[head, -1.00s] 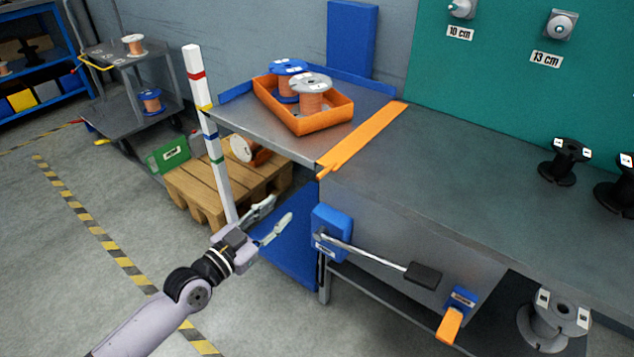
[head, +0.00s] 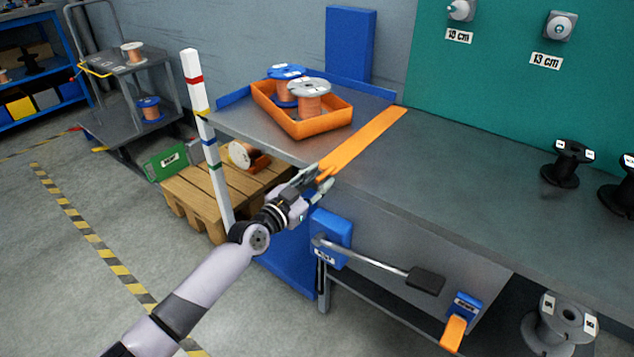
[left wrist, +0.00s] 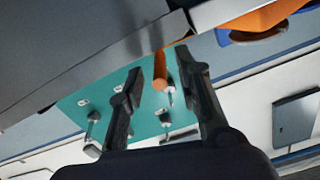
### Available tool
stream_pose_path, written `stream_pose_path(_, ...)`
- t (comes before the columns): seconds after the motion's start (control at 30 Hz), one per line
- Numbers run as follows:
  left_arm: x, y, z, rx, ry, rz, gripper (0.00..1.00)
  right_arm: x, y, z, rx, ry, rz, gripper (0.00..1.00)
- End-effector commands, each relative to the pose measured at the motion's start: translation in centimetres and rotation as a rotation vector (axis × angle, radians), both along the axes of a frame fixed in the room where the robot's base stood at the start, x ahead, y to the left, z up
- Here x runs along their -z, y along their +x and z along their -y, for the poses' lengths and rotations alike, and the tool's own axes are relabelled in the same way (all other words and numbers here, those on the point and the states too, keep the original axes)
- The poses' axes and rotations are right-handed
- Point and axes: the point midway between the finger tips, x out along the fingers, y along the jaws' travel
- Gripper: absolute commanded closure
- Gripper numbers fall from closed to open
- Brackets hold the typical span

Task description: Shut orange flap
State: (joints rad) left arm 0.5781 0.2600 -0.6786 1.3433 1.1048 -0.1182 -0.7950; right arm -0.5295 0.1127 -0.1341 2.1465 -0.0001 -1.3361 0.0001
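A long flat orange strip, which looks like the orange flap (head: 365,140), lies across the bench top. Its narrow near end (head: 324,174) reaches the bench's front edge. My left gripper (head: 316,182) is at that end, just in front of the edge. In the left wrist view the left gripper (left wrist: 158,62) has its two fingers apart, with an orange rod-like end (left wrist: 160,70) showing between them; I cannot tell whether they touch it. My right gripper is not in view.
An orange tray (head: 318,127) with two spools stands left of the strip. A striped white post (head: 212,150) rises beside my left arm. A blue block with a lever (head: 385,268) sits on the bench front below.

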Motion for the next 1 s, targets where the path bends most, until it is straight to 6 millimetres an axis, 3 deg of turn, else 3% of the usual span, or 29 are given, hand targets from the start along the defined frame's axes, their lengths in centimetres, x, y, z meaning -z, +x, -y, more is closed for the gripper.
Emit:
stream_pose_path(0.23, 0.01, 0.0, 0.01, 0.0, -0.001, -0.001, 0.7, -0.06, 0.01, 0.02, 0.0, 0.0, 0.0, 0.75)
stream_pose_path(0.7, 0.02, 0.01, -0.03, 0.0, 0.0, -0.001, 1.0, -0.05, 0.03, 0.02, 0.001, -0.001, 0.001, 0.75)
stream_pose_path(1.0, 0.03, 0.01, -0.05, -0.001, 0.0, -0.001, 1.0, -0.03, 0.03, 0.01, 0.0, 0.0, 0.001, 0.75)
